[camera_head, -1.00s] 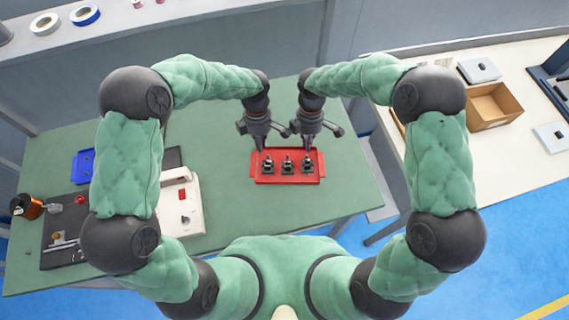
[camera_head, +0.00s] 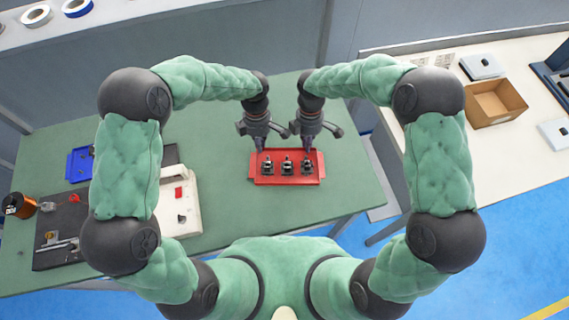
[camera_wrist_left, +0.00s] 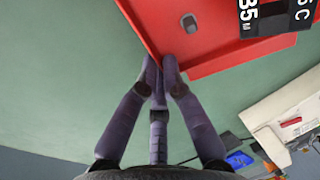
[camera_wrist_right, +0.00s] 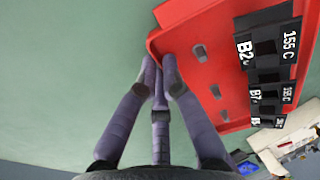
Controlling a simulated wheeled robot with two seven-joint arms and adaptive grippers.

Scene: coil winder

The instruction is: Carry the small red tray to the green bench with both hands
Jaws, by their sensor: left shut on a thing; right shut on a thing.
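The small red tray (camera_head: 290,181) is over the green bench (camera_head: 240,215), level in the head view, with three black parts (camera_head: 287,166) in a row inside. I cannot tell whether it touches the bench top. My left gripper (camera_head: 259,149) is shut on the far rim near the tray's left end. My right gripper (camera_head: 308,149) is shut on the same rim near the right end. The tray also shows in the left wrist view (camera_wrist_left: 205,45) and the right wrist view (camera_wrist_right: 190,35), with the fingers closed at its rim.
A blue tray (camera_head: 80,165), a white device (camera_head: 184,215), a dark mat (camera_head: 72,215) and an orange spool (camera_head: 20,205) are on the bench's left. A pale table (camera_head: 440,75) with a cardboard box (camera_head: 495,104) stands right. The bench around the red tray is clear.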

